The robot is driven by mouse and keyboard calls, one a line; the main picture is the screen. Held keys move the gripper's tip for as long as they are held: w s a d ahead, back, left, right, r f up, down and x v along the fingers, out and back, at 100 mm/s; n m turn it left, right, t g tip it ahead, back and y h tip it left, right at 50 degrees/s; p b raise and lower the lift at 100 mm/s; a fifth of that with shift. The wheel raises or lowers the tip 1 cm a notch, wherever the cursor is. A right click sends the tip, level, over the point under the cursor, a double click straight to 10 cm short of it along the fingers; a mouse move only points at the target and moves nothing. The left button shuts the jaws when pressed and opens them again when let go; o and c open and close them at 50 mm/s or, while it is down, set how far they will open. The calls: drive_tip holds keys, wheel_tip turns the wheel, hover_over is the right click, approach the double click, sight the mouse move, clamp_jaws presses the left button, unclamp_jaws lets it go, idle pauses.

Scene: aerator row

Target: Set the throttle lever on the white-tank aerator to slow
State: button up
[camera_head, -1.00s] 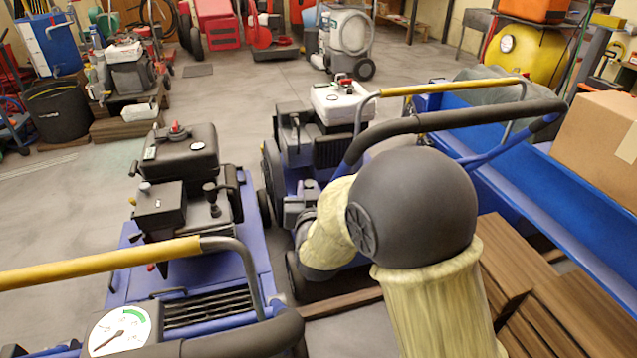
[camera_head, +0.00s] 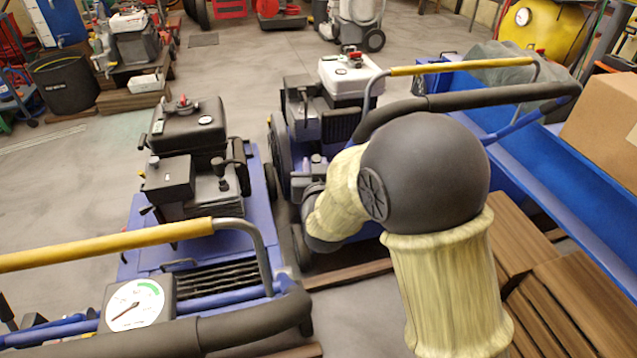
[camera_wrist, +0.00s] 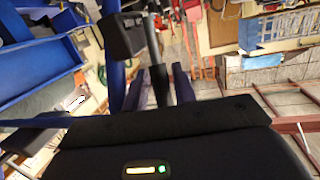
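The white-tank aerator stands right of centre in the head view, its white tank (camera_head: 350,76) with a red cap on a blue and black machine. A small grey-black control part (camera_head: 309,180) shows on its near side. I cannot clearly make out its throttle lever or setting. My arm reaches towards this machine, and my gripper is hidden behind the arm there. In the wrist view my gripper (camera_wrist: 168,86) points up the picture.
A black-tank aerator (camera_head: 188,125) stands at left, with a yellow-grip handle (camera_head: 110,247) and a round gauge (camera_head: 134,304) nearer me. A blue trough (camera_head: 560,150), a cardboard box (camera_head: 606,118) and wooden pallets (camera_head: 580,290) fill the right. Open floor lies behind the aerators.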

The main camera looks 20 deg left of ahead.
drive_tip(key=b+v, duration=0.7)
drive_tip(key=v, duration=1)
drive_tip(key=shift+b, duration=0.4)
drive_tip(key=shift+s, duration=0.1)
